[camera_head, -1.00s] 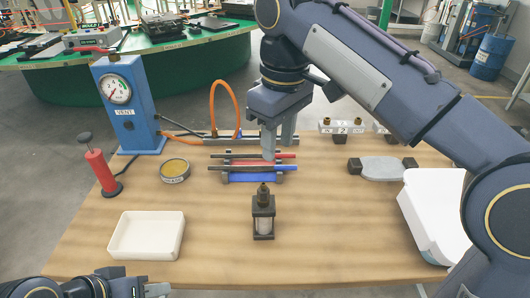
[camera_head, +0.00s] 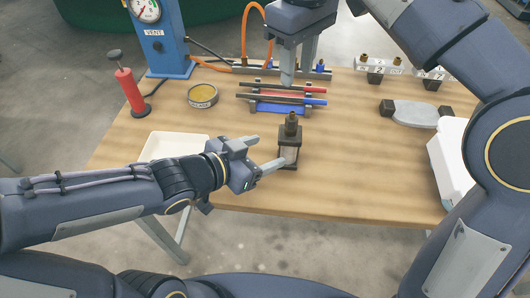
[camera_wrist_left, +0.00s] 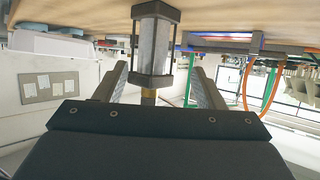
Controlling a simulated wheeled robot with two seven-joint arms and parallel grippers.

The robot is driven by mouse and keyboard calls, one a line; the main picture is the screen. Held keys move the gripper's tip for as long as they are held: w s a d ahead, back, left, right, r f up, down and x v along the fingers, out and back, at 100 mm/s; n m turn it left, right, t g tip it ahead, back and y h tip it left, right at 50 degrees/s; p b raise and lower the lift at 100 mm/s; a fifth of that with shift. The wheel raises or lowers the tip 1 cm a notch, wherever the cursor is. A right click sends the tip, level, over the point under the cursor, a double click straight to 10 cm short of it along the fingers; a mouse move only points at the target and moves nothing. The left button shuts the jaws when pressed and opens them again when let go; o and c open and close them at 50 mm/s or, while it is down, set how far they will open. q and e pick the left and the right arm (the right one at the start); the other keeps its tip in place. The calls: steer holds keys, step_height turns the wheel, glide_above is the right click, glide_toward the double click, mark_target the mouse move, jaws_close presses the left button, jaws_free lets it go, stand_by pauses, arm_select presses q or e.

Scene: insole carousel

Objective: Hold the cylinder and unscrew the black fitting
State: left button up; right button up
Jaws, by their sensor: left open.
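The cylinder (camera_head: 289,153) stands upright on the table, a grey barrel between black end blocks. The black fitting (camera_head: 291,135) is its top end, with a brass port (camera_head: 291,118) above. In the left wrist view the cylinder (camera_wrist_left: 154,45) appears upside down, with its brass end (camera_wrist_left: 148,95) toward my gripper. My left gripper (camera_head: 268,153) is open and empty, its fingers just left of the cylinder in the head view; in the wrist view the fingers flank its end, apart from it. My right gripper (camera_head: 299,60) is open above the rod rack, behind the cylinder.
A rack (camera_head: 280,107) with red and blue rods stands behind the cylinder. A white tray (camera_head: 172,140) is partly hidden by my left arm. A round tin (camera_head: 203,96), red pump (camera_head: 132,92) and blue gauge stand (camera_head: 165,45) are left; a white bin (camera_head: 452,165) is right.

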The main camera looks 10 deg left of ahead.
mark_target(282, 150)
arm_select(q)
steer(key=shift+s+d+f, duration=0.2)
steer(key=shift+d+f, duration=0.05)
steer(key=shift+d, duration=0.15)
steer(key=shift+w+d+f+m, duration=0.1)
steer(key=shift+w+d+m, duration=0.1)
steer(key=shift+m, duration=0.1)
steer(key=shift+x, duration=3.5)
steer(key=c, duration=1.3)
arm_select(e)
steer(key=shift+o, duration=0.6)
step_height(282, 150, down, 4)
steer(key=m, duration=0.4)
steer(key=shift+r, duration=0.1)
steer(key=shift+f, duration=3.9)
steer(key=shift+m, duration=0.4)
